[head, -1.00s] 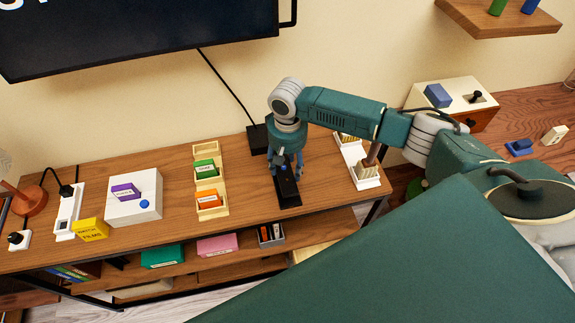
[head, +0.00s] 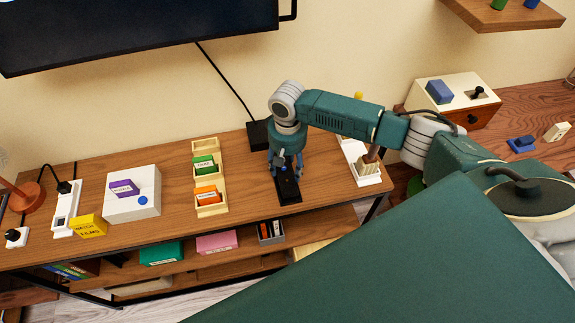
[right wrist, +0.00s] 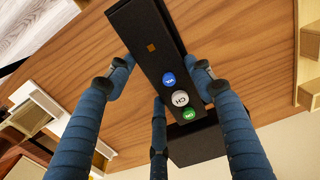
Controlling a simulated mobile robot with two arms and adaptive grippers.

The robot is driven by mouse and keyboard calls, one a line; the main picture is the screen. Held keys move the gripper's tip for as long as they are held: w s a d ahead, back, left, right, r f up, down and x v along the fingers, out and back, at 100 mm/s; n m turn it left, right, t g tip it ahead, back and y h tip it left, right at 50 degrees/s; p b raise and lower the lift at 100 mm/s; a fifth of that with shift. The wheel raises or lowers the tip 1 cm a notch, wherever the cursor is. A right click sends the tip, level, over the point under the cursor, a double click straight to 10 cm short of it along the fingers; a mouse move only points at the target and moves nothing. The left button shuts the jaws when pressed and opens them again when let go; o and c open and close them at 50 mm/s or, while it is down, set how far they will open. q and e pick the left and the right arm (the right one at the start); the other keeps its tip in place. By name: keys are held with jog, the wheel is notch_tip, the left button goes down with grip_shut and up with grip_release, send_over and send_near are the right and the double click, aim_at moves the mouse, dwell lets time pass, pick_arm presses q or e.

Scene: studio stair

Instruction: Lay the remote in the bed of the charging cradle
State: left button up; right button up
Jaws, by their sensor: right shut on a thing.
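The remote (head: 289,190) is a long black bar at the middle right of the shelf top. In the right wrist view the remote (right wrist: 158,50) shows blue, white and green buttons and a small orange mark. My right gripper (head: 284,169) points down over it; in the right wrist view its blue fingers (right wrist: 163,78) close on both sides of the remote. I cannot tell whether the remote touches the wood. A black block (head: 258,135) with a cord stands behind it by the wall; I cannot tell if this is the charging cradle. My left gripper is out of view.
A cream tray (head: 224,190) with green and orange boxes lies left of the remote. A white holder (head: 370,180) stands to the right. Bare wood (head: 247,190) lies between tray and remote. A television (head: 130,30) hangs above.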

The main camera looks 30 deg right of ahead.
jog(key=shift+f+p, duration=0.15)
jog(key=shift+p, duration=0.25)
dwell(0.5)
jog(key=shift+p, duration=0.45)
dwell(0.4)
jog(key=shift+f, duration=0.25)
dwell(0.9)
jog(key=shift+f+p, duration=0.1)
jog(key=shift+p, duration=0.45)
dwell(0.5)
jog(key=o, duration=1.3)
